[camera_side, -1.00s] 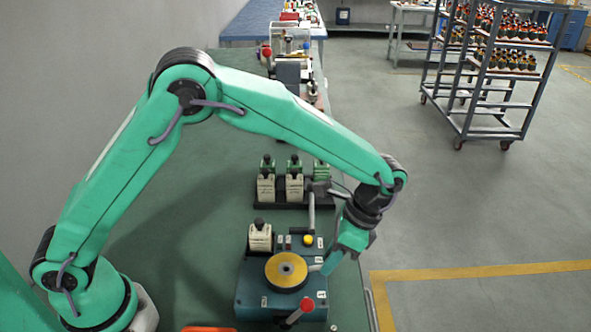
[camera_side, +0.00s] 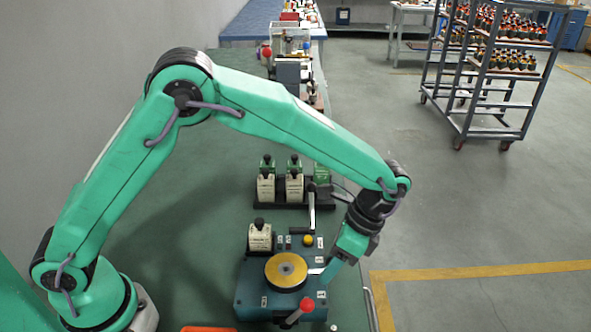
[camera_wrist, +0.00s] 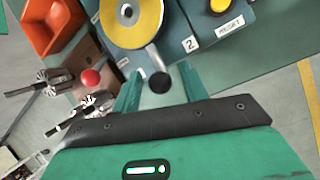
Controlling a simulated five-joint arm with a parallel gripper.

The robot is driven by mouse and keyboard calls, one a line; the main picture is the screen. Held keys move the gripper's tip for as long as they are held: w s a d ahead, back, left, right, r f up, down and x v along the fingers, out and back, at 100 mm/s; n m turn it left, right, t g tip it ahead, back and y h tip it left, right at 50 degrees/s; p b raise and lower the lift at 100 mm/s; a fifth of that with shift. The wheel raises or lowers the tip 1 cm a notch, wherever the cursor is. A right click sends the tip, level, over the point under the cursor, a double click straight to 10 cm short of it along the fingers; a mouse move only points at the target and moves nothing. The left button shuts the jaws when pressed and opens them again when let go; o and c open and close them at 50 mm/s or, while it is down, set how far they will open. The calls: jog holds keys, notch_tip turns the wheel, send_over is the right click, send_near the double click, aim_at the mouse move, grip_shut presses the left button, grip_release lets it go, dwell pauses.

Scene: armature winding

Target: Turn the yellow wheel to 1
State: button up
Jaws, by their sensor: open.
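The yellow wheel (camera_side: 286,270) lies flat on top of a blue box (camera_side: 252,301) in the side view. It also shows at the top of the wrist view (camera_wrist: 130,18), with a grey handle ending in a dark knob (camera_wrist: 160,82). A label reading 2 (camera_wrist: 190,44) is on the box near that handle. My gripper (camera_side: 325,272) is at the right side of the wheel. In the wrist view my gripper (camera_wrist: 158,90) is open, and the dark knob lies between its fingers. I cannot tell whether either finger touches it.
A yellow button (camera_side: 308,240) and a cream block (camera_side: 260,238) are behind the wheel. A rack of several blocks (camera_side: 285,207) stands farther back. An orange tray (camera_wrist: 50,28) is left in the wrist view.

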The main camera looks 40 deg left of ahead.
jog(key=v, duration=0.7)
jog(key=shift+w+r, duration=0.15)
jog(key=shift+r, duration=0.15)
jog(key=shift+d, duration=0.1)
jog(key=shift+c, duration=0.2)
jog(key=s+n+t+h, duration=0.1)
jog(key=n, duration=0.2)
jog(key=s+a+n+t, duration=0.1)
jog(key=n, duration=0.2)
jog(key=s+n+t+h, duration=0.1)
jog(key=n+t, duration=0.1)
jog(key=n, duration=0.1)
jog(key=shift+a+r+h, duration=0.3)
jog(key=shift+a, duration=0.05)
jog(key=shift+f, duration=3.95)
grip_shut()
